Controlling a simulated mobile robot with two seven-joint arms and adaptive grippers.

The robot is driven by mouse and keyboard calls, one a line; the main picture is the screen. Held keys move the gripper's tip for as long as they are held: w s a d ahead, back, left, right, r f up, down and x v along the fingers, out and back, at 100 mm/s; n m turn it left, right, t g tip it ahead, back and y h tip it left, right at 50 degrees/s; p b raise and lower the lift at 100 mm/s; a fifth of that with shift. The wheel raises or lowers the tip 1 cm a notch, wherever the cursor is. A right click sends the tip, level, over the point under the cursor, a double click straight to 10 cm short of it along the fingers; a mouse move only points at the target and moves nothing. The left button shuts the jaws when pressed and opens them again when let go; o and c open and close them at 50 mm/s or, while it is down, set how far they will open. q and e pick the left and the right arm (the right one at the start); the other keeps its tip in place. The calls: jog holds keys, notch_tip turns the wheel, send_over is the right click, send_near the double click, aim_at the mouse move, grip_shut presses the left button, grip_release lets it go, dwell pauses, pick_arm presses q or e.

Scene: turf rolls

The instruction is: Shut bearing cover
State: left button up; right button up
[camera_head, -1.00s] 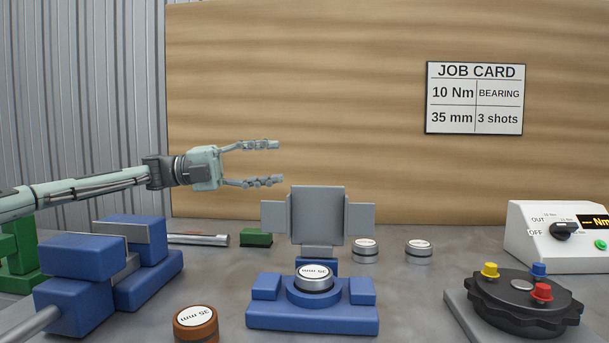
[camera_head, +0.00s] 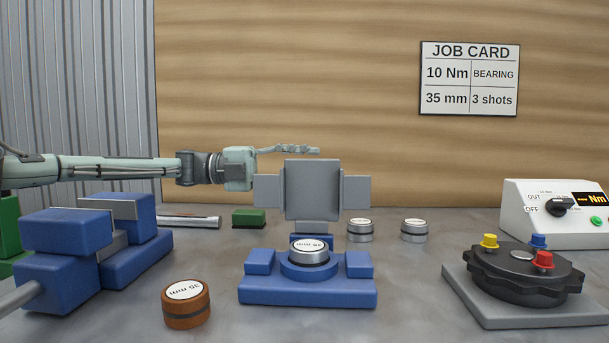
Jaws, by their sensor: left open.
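The bearing cover (camera_head: 312,190) is a grey plate with a side wing on each side. It stands upright, open, at the back of the blue bearing block (camera_head: 308,295). A silver bearing (camera_head: 309,254) with a 35 mm label sits in the block's round seat, uncovered. My left gripper (camera_head: 300,151) comes in from the left, level, at the cover's top edge. It is open and empty; one finger shows above the cover and the other cannot be made out. Whether it touches the cover I cannot tell. My right gripper is not in view.
A blue vise (camera_head: 70,280) stands at left, with a brown 35 mm ring (camera_head: 186,304) in front. Two silver bearings (camera_head: 360,230) (camera_head: 414,230) and a green block (camera_head: 249,218) lie behind. A black dial fixture (camera_head: 520,280) and white meter (camera_head: 555,212) stand at right.

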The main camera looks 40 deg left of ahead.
pick_arm(q)
grip_shut()
dwell(0.3)
dwell(0.3)
